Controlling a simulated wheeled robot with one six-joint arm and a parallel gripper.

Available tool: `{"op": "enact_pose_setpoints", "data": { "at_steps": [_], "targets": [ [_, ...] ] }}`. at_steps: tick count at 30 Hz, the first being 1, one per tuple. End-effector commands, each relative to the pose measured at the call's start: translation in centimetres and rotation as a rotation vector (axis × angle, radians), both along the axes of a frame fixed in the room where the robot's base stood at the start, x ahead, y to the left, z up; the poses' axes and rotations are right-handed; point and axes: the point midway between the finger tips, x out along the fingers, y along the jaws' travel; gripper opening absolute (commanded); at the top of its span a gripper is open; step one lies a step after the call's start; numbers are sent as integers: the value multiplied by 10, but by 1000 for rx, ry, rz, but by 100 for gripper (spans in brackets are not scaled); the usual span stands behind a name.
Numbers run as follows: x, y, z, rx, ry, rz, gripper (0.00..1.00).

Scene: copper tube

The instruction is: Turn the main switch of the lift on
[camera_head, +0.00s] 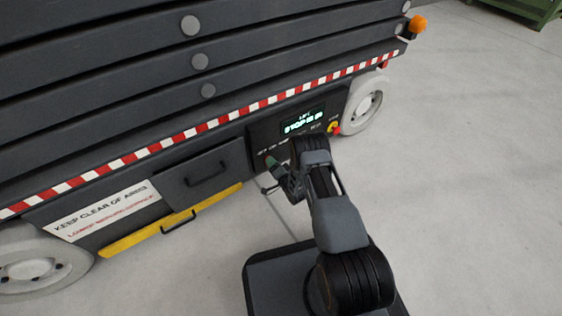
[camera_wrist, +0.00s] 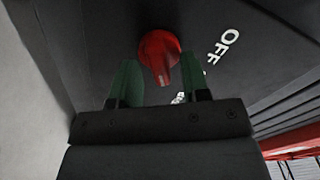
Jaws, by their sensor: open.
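The main switch is a red rotary knob (camera_wrist: 158,55) on a dark panel in the wrist view, with white "OFF" lettering to its right and another white label partly hidden below it. My gripper (camera_wrist: 157,80) is open, with one green finger on each side of the knob's lower part; I cannot tell whether they touch it. In the head view my gripper (camera_head: 279,175) is at the lift's control panel (camera_head: 256,137), and the knob is hidden there. The lift (camera_head: 130,95) has a lit green display (camera_head: 303,121) reading "STOPPED".
A yellow and red button (camera_head: 334,127) sits right of the display. A drawer (camera_head: 203,177) with a handle and a yellow bar (camera_head: 140,234) are left of the panel. White wheels (camera_head: 362,103) stand at the lift's ends.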

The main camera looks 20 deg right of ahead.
Motion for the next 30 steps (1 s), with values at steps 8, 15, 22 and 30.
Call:
{"op": "enact_pose_setpoints", "data": {
  "at_steps": [8, 15, 22, 30],
  "targets": [
    [-8, -2, 0, -1, 4, 1, 43],
    [-48, -15, 3, 0, 7, 2, 43],
    [-91, -30, 2, 1, 4, -1, 43],
    [-121, -40, 1, 0, 1, 0, 43]
  ]
}}
